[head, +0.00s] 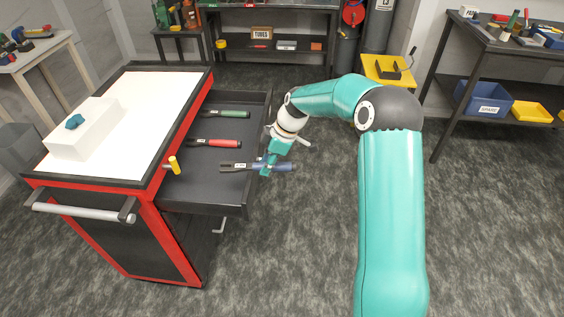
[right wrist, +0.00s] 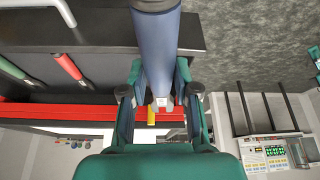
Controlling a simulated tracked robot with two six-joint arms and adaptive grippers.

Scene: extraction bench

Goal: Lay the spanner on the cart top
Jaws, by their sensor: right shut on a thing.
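My right gripper (head: 270,165) is shut on a blue-handled tool (head: 268,167), which appears to be the spanner, and holds it level over the right edge of the open drawer. Its grey end points left, toward the cart. In the right wrist view the blue handle (right wrist: 157,50) runs between the fingers (right wrist: 155,105). The cart top (head: 130,110) is white with a dark and red border, left of the gripper. My left gripper is not in view.
The open drawer (head: 200,185) holds a green-handled tool (head: 227,113) and a red-handled tool (head: 215,143). A small yellow piece (head: 175,165) stands at the cart's edge. A white box (head: 85,130) with a teal thing (head: 75,122) occupies the cart top's near left; the rest is clear.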

